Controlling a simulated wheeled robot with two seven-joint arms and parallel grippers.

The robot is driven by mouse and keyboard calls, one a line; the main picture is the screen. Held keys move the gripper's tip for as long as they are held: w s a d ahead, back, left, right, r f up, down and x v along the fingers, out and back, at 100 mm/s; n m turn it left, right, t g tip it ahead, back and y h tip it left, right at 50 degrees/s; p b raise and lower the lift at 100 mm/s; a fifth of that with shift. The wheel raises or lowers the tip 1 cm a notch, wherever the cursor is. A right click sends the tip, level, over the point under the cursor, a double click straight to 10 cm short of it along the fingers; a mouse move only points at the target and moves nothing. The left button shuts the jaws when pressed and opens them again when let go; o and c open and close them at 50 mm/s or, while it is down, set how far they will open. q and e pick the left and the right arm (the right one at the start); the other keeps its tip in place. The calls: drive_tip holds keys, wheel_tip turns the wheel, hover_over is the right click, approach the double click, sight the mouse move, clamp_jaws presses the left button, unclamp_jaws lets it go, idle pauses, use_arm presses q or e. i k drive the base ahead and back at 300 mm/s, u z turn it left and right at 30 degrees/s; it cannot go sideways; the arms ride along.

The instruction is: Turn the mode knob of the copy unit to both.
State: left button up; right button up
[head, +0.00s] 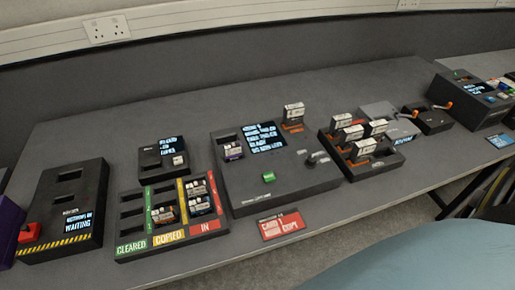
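The copy unit (276,187) is the large dark box in the middle of the table in the head view. Its mode knob (317,158) is a small dark knob at the right of its top face. Its pointing direction is too small to read for certain. A green button (268,177) sits near the front, and a lit screen (265,138) is behind it. A card with a purple edge (233,152) sits in the left slot, and another card (293,113) stands up at the back right. Neither of my grippers is in view.
A sorting tray (124,247) with several cards stands left, a card rack (362,174) close right. A box with a "WAITING" screen (78,222) is far left. Bare table shows behind the unit.

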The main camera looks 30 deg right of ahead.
sight(311, 163)
drive_tip(key=z, duration=0.75)
drive_tip(key=k, duration=0.15)
drive_tip(key=z, duration=0.35)
